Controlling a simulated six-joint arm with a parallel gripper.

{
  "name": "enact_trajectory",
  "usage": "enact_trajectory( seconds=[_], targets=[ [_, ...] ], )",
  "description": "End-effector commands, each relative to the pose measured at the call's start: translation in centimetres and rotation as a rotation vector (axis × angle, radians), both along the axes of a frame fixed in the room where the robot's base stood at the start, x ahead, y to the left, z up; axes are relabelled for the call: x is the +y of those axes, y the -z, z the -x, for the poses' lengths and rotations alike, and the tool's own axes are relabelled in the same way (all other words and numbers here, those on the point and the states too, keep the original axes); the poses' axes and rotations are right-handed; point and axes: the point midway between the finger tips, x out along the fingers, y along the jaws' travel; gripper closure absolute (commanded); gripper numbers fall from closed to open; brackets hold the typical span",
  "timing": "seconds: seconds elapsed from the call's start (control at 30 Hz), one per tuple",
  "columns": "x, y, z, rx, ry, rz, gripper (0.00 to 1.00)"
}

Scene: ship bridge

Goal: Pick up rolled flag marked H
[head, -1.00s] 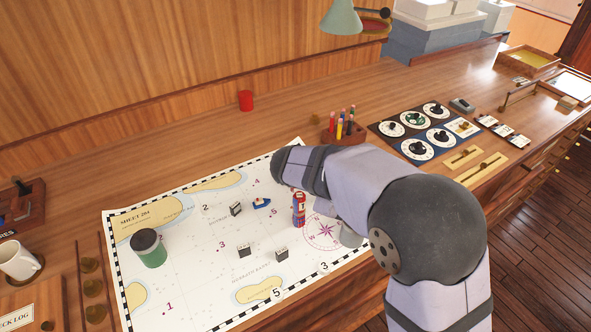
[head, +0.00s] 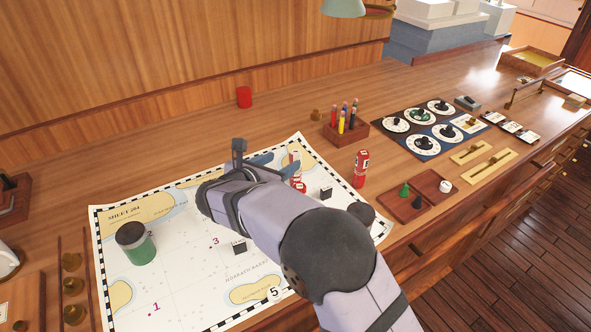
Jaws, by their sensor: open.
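A small upright red roll (head: 361,168) with a white label stands just past the right edge of the chart. Its letter is too small to read for certain. A second upright roll, white and red (head: 295,160), stands on the chart behind my arm, with a small red piece with a white label (head: 299,187) in front of it; both are partly covered. I cannot tell which roll is marked H. My gripper (head: 239,152) is over the upper part of the chart, left of the white and red roll. It is open and holds nothing visible; my arm hides part of it.
A pencil block (head: 345,131), a tray with pawns (head: 405,203) and dial panels (head: 420,128) lie right. A red cup (head: 244,97) stands behind. Bare wood lies between it and the chart.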

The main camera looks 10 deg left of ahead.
Motion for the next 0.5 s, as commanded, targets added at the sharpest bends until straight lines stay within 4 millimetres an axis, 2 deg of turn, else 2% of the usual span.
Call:
enact_trajectory(
  seconds=[0.13, 0.37, 0.5],
  targets=[
    [-0.4, 0.3, -1.1, 0.001, 0.004, 0.0, 0.49],
    [-0.5, 0.5, -1.6, 0.001, 0.004, -0.002, 0.49],
    [-0.8, 0.9, -2.9, 0.002, 0.005, 0.001, 0.49]
  ],
)
